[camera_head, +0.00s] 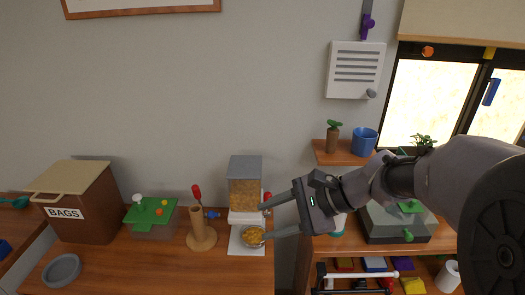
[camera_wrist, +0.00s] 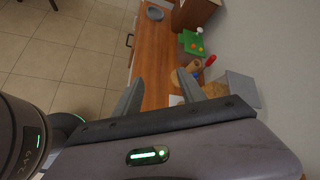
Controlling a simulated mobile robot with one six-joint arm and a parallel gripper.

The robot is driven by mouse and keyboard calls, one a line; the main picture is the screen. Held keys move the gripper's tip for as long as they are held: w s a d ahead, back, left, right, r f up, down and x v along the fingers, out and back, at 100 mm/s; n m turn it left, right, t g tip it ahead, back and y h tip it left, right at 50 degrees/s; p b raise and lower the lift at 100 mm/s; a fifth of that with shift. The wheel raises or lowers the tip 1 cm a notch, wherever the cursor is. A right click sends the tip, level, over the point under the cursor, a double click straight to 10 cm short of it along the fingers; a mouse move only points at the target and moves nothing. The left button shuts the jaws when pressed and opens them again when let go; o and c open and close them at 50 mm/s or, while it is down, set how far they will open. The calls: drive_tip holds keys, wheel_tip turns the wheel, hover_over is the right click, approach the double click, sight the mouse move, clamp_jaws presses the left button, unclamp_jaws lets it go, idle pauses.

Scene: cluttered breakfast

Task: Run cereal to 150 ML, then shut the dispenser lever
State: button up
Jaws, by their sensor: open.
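The cereal dispenser (camera_head: 245,170) stands on the wooden counter, with a grey lid and a clear hopper holding golden cereal. Its grey top also shows in the wrist view (camera_wrist: 242,88). A small red part (camera_head: 267,197), apparently the lever, is at its right side, partly hidden by my upper finger. A bowl (camera_head: 253,246) with cereal (camera_head: 252,236) in it sits on the white base below the spout. No volume mark is readable. My gripper (camera_head: 269,221) is open and empty at the dispenser's right, its fingers pointing left; I cannot tell whether it touches the lever.
A wooden holder (camera_head: 201,233) with red- and blue-ended items stands left of the dispenser. Farther left are a green-lidded box (camera_head: 150,214), a BAGS box (camera_head: 75,205) and a grey bowl (camera_head: 62,270). A shelf unit (camera_head: 340,243) stands at right. The front counter is mostly clear.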

drive_tip(key=s+d+f+n+t+h+b, duration=0.1)
drive_tip(key=s+d+n+h, duration=0.3)
drive_tip(key=s, duration=0.5)
drive_tip(key=s+d+f+n+t+h+b, duration=0.2)
drive_tip(key=s+d+n+h, duration=0.2)
drive_tip(key=s, duration=0.6)
drive_tip(key=shift+d+n, duration=0.3)
drive_tip(key=shift+d, duration=0.3)
drive_tip(key=shift+f, duration=0.1)
